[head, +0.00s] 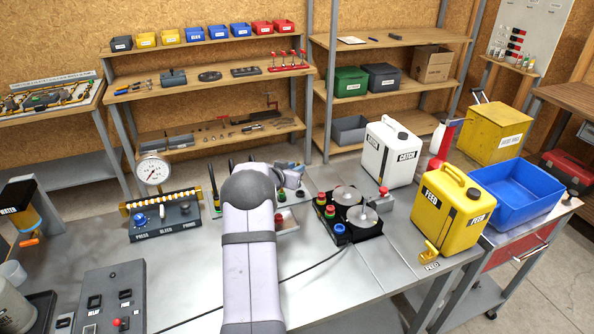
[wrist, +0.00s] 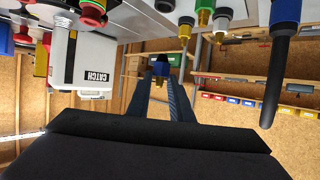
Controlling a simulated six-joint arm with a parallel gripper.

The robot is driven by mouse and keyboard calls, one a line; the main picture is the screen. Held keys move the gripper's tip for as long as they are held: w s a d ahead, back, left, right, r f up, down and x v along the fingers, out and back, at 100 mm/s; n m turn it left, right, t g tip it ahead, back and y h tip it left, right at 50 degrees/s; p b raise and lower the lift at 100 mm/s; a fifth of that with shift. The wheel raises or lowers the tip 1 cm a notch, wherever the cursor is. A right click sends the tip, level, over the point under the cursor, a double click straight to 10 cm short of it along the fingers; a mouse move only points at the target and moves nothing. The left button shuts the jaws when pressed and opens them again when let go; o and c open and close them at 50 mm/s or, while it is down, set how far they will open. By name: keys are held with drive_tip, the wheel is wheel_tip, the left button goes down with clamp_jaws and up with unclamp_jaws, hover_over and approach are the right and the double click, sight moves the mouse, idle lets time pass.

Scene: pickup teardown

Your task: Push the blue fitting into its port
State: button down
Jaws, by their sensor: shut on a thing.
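In the wrist view, my gripper (wrist: 160,78) is shut on the blue fitting (wrist: 161,66), which sits between the fingertips with some brass-coloured metal showing. I cannot tell whether the two touch. In the head view, my arm hides the gripper and the fitting.
The white CATCH can (head: 391,153) and yellow FEED can (head: 453,212) stand at right, near the blue bin (head: 516,195). A two-disc unit (head: 357,222) stands right of my arm. A gauge panel (head: 165,219) stands left. A thick black hose (wrist: 276,80) hangs at right in the wrist view.

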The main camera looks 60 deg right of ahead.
drive_tip(key=s+a+r+m+g+y+p, duration=0.15)
drive_tip(key=s+a+m+g+p, duration=0.3)
drive_tip(key=s, duration=0.45)
drive_tip(key=s+a+r+m+g+y+p, duration=0.1)
drive_tip(key=s+a+m+g+y, duration=0.1)
drive_tip(key=s+a+m+g, duration=0.45)
drive_tip(key=shift+s+a+f+n+t+b, duration=0.25)
drive_tip(key=shift+s+f+n+b, duration=0.15)
drive_tip(key=shift+f+b, duration=0.4)
drive_tip(key=shift+s+a+f+n+t+b, duration=0.35)
drive_tip(key=shift+f+b, duration=0.3)
drive_tip(key=shift+f, duration=0.3)
drive_tip(key=shift+s+a+f+n+t+b, duration=0.2)
drive_tip(key=shift+s+f+n+b, duration=0.25)
drive_tip(key=shift+f+b, duration=0.35)
drive_tip(key=shift+f+b, duration=0.65)
drive_tip(key=shift+f, duration=0.85)
drive_tip(key=c, duration=1.5)
unclamp_jaws()
drive_tip(key=shift+w, duration=0.1)
